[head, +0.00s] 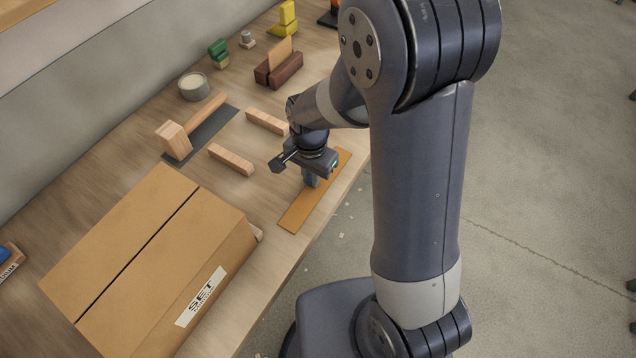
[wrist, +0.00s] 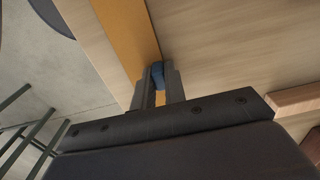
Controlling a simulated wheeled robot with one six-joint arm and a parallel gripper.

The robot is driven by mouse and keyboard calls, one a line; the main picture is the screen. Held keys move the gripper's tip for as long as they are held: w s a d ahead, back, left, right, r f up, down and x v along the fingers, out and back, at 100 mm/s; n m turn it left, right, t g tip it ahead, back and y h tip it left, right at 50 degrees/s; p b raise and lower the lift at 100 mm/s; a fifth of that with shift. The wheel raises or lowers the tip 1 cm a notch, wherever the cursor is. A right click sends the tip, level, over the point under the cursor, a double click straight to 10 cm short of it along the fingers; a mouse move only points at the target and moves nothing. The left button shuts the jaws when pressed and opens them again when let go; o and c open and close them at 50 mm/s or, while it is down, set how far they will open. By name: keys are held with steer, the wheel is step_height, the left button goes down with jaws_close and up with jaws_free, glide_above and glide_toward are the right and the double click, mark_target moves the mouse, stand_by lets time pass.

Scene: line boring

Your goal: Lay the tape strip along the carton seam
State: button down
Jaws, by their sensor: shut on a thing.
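The closed cardboard carton (head: 215,246) lies on the bench at the lower left. Its seam (head: 135,255) is a dark line running along the top. The tape strip (head: 297,217), flat and orange-brown, lies on the bench near the front edge, right of the carton and apart from it. It also shows in the wrist view (wrist: 128,32). My gripper (head: 311,181) is over the middle of the strip, pointing down. Whether the block is fixed to the strip cannot be told.
Two wooden blocks (head: 232,160) (head: 266,122) lie left of my gripper. A mallet (head: 176,138) rests on a dark mat (head: 222,121). A round tin (head: 193,86), a brown holder (head: 278,71) and green and yellow pieces stand behind. Bare bench separates strip and carton.

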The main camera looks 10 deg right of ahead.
steer(key=shift+s, duration=0.1)
steer(key=shift+r+p, duration=0.8)
steer(key=shift+r, duration=0.15)
steer(key=c, duration=2)
jaws_free()
jaws_close()
steer(key=shift+r, duration=0.1)
steer(key=shift+r+p, duration=1.5)
steer(key=shift+r, duration=0.45)
steer(key=shift+f, duration=0.1)
